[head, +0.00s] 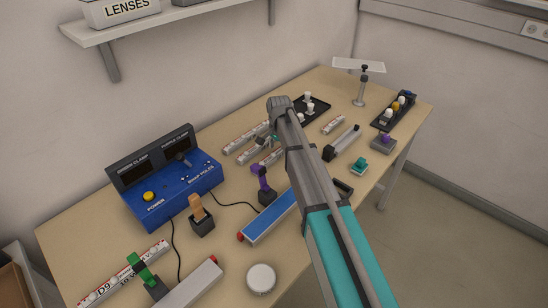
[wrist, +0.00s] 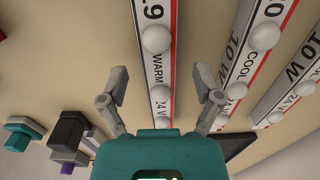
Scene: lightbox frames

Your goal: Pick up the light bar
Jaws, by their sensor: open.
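In the wrist view a white light bar with a red edge line, round white domes and the words "WARM" and "24 V" (wrist: 154,60) runs between the fingers of my gripper (wrist: 162,85). My gripper is open and empty, with one finger on either side of this bar; I cannot tell its height above the bar. A bar marked "COOL" and "10 W" (wrist: 258,52) lies to the right, and another similar bar (wrist: 295,80) lies beyond it. In the head view several such bars (head: 245,137) lie mid-table, partly hidden by my arm.
A blue control box (head: 170,190) with a yellow button stands at the left. A green-clamped bar (head: 100,290) lies at front left. A blue bar (head: 270,218), a purple clamp (head: 262,180) and an orange-handled switch (head: 200,215) stand near the middle. A black tray (head: 318,116) is behind.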

